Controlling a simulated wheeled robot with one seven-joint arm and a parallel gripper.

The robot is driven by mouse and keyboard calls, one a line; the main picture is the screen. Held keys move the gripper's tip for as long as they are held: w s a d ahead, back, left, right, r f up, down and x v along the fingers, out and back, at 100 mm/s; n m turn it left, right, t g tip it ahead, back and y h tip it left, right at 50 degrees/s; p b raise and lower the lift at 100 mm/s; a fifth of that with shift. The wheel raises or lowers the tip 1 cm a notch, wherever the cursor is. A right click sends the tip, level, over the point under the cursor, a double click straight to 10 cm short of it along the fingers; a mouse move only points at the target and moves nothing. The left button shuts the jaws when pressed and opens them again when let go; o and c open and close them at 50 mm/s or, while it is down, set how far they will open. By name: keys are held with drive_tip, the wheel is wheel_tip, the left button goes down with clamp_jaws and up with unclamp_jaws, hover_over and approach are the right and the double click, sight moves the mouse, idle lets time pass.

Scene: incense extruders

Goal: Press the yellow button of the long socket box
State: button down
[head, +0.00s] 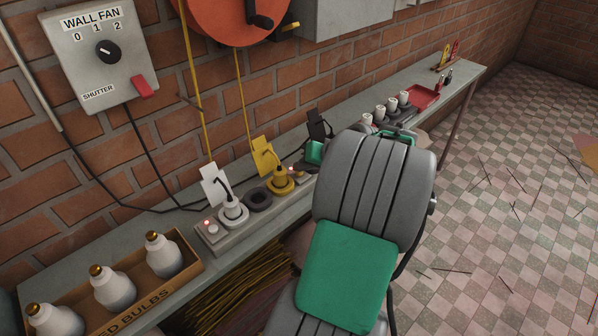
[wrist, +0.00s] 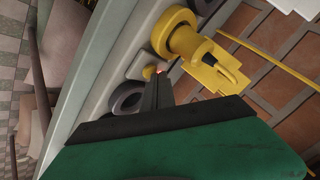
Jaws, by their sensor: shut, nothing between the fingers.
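The long socket box (head: 208,242) is a grey strip lying along the wall-side shelf. In the head view my arm hides the fingertips and the box's far end. The yellow plug (head: 281,182) and a white plug (head: 233,212) show there.
A carton of bulbs (head: 190,252) stands at the shelf's near end. Tags and cords rise from the plugs. A wall fan switch box (head: 104,50) hangs above. White cups (head: 392,104) and a red tray (head: 424,96) stand farther along.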

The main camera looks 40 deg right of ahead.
sight(302, 174)
drive_tip(key=shift+f, duration=0.15)
drive_tip(key=shift+r+p, duration=0.4)
drive_tip(key=shift+p, duration=0.05)
wheel_tip(302, 174, up, 6)
drive_tip(key=p, duration=0.5)
drive_tip(key=shift+r, duration=0.15)
